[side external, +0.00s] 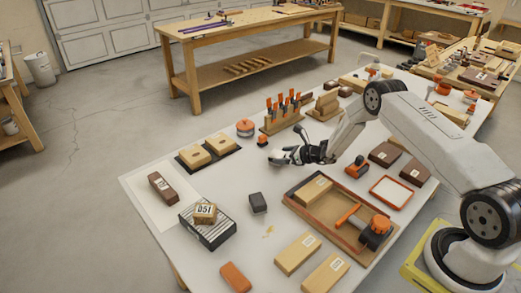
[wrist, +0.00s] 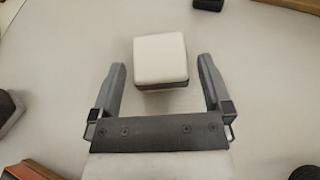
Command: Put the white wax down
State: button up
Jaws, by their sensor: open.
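The white wax (wrist: 160,58) is a pale block with rounded corners and a darker lower side. In the wrist view it lies just ahead of and partly between my fingertips, with a gap on each side. My gripper (wrist: 162,68) is open and touches neither side of the wax. In the side view my gripper (side external: 288,154) is low over the middle of the white table, pointing left. A small pale shape (side external: 275,158) at its fingertips looks like the wax, partly hidden by the fingers.
A dark block (side external: 258,203) and a wooden tray (side external: 310,211) lie nearer the camera. Bare table (side external: 150,228) shows at the front left.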

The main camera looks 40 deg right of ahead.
jog(key=shift+s+r, duration=0.1)
jog(key=shift+r, duration=0.05)
jog(key=shift+s+d+r, duration=0.25)
jog(key=shift+s, duration=0.2)
jog(key=v, duration=1)
jog(key=shift+s+r, duration=0.15)
jog(key=shift+s, duration=0.2)
jog(key=s+a+r+n+g+y, duration=0.1)
jog(key=s+a+r+n+g, duration=0.35)
jog(key=a+n, duration=0.3)
jog(key=s+a+r+n+g+y, duration=0.1)
jog(key=s+a+r+n+g, duration=0.25)
jog(key=a+n+g, duration=0.35)
jog(key=s+a+r+n+h, duration=0.2)
jog(key=s+r+n+h, duration=0.1)
jog(key=s+n, duration=0.3)
jog(key=s+a+r+n+t+h, duration=0.1)
jog(key=s+a+r+n+h, duration=0.2)
jog(key=n, duration=0.8)
jog(key=s+r, duration=0.2)
jog(key=s, duration=0.2)
jog(key=shift+h, duration=0.4)
